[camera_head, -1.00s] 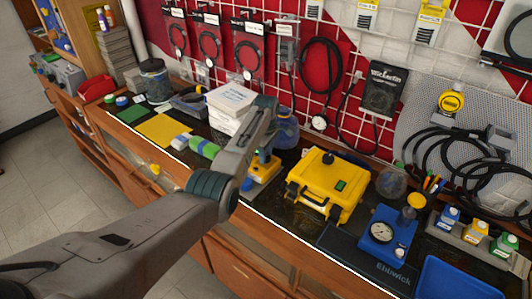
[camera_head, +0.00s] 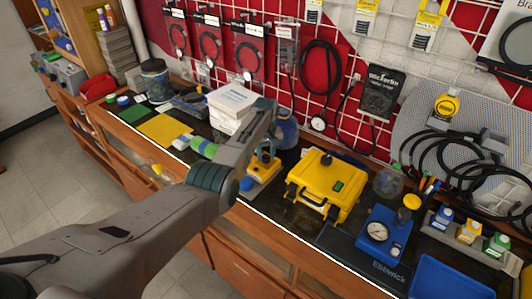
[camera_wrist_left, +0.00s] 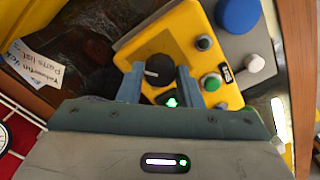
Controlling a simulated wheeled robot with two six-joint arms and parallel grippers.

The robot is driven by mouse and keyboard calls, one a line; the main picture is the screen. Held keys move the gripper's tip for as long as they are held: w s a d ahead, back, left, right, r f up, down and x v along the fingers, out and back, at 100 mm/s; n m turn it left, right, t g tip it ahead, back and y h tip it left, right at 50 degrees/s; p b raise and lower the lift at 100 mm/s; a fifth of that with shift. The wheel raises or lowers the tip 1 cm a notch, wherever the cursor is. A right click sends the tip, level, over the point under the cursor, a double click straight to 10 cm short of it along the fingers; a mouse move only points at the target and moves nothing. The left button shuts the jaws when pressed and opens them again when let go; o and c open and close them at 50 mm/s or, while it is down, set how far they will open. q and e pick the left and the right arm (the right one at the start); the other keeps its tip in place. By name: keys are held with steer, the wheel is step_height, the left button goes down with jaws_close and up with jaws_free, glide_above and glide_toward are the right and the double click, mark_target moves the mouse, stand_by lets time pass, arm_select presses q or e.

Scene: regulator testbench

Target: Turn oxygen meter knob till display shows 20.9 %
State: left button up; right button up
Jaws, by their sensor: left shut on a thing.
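The oxygen meter is a yellow box. In the left wrist view its yellow face (camera_wrist_left: 185,40) fills the upper middle, with a black knob (camera_wrist_left: 158,68) bearing a white pointer mark. A small dark display (camera_wrist_left: 171,101) with green figures is partly hidden by my gripper; I cannot read it. My left gripper (camera_wrist_left: 160,74) is shut on the knob, one finger on each side. In the head view the meter (camera_head: 263,169) is on the bench, under my left gripper (camera_head: 264,150), and the knob is hidden. My right gripper is not in view.
A yellow case (camera_head: 313,203) stands right of the meter, and a blue gauge unit (camera_head: 364,232) farther right. White boxes (camera_head: 231,100) stand behind the arm. In the wrist view a blue round part (camera_wrist_left: 238,15) and several buttons lie beside the knob.

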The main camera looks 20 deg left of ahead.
mark_target(266, 157)
arm_select(q)
steer(key=shift+r+m, duration=0.15)
steer(key=shift+m, duration=0.55)
steer(key=shift+w, duration=0.1)
steer(key=o, duration=1)
step_height(266, 157, up, 11)
steer(key=shift+f+b, duration=0.15)
steer(key=shift+b, duration=1.05)
steer(key=shift+f, duration=0.1)
